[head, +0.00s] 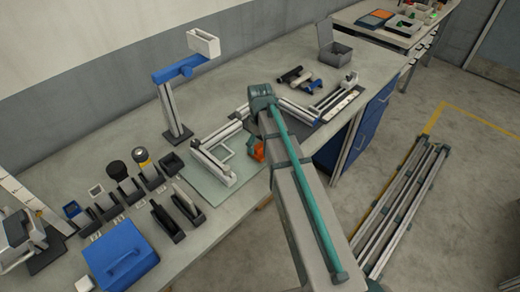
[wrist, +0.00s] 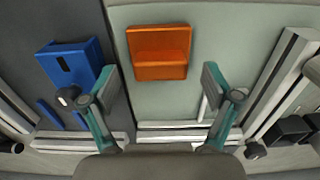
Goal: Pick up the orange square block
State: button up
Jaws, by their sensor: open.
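The orange square block (wrist: 160,68) lies on a pale green mat (wrist: 205,25) in the wrist view. It looks roughly square, with a raised or stepped upper part. My gripper (wrist: 159,82) is open and empty, its two fingers spread wide. The block appears between and just beyond the fingertips, apart from both of them. In the head view a bit of orange (head: 258,152) shows beside my arm, which hides the rest of it and my gripper.
A blue block-like part (wrist: 73,64) lies close to the left finger, on a dark mat. Metal rails (wrist: 280,75) run at right. In the head view, a white-topped stand (head: 172,100) and a blue box (head: 120,258) stand on the bench.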

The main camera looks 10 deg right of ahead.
jog(key=shift+f, duration=0.85)
jog(key=shift+c, duration=0.3)
jog(key=c, duration=1.4)
jog(key=shift+r, duration=0.25)
